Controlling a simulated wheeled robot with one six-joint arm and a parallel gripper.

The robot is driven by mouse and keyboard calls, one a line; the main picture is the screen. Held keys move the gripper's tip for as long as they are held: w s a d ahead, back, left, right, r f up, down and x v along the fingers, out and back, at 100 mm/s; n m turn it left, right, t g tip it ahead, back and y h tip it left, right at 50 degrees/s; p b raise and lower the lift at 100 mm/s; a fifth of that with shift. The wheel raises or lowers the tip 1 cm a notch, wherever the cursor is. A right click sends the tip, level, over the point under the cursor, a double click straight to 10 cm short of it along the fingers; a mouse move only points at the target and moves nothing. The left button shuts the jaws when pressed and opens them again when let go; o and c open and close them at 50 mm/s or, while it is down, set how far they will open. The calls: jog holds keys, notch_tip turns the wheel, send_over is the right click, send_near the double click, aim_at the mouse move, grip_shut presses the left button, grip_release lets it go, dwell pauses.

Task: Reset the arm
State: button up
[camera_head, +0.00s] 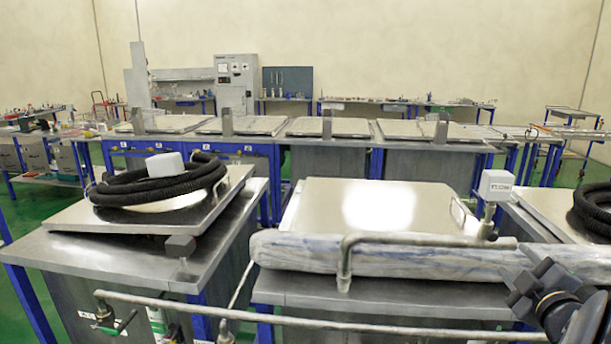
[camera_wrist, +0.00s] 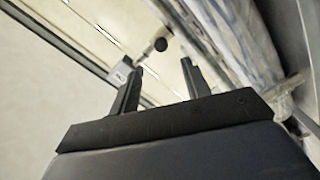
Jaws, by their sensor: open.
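My gripper (camera_head: 522,275) is at the lower right of the head view, beside the right end of the plastic-wrapped roll (camera_head: 400,260). In the wrist view my gripper (camera_wrist: 162,70) shows two dark fingers spread apart with nothing between them. Beyond the fingertips is a small dark round knob (camera_wrist: 160,44). The flat metal lid (camera_head: 330,205) in the head view lies closed on the middle bench, behind the roll. The wrapped roll (camera_wrist: 245,40) also runs along the right side of the wrist view.
A bent metal pipe (camera_head: 400,240) crosses over the roll. A post with a white box (camera_head: 496,186) stands near my arm. A left lid (camera_head: 205,215) carries a coiled black hose (camera_head: 150,190). Another coiled hose (camera_head: 592,208) is at the right edge. More lidded benches stand behind.

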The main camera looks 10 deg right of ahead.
aim_at(493, 238)
jog(key=p+x, duration=0.2)
jog(key=x, duration=0.8)
jog(key=shift+w+a, duration=0.1)
jog(key=shift+w, duration=0.2)
jog(key=shift+w+f+n+b, duration=0.1)
jog(key=shift+f+n+b, duration=0.2)
jog(key=shift+b, duration=0.15)
jog(key=shift+r+n+b, duration=0.1)
jog(key=shift+n+b, duration=0.35)
jog(key=shift+n, duration=0.55)
jog(key=n+b, duration=0.1)
jog(key=n, duration=0.1)
jog(key=shift+n, duration=0.3)
jog(key=n+b, duration=0.2)
jog(key=n, duration=0.3)
jog(key=shift+n+h, duration=0.3)
jog(key=n+b, duration=0.1)
jog(key=n, duration=0.4)
jog(key=shift+n, duration=0.4)
jog(key=shift+n+p, duration=0.85)
jog(key=shift+n, duration=1.55)
jog(key=shift+s, duration=0.2)
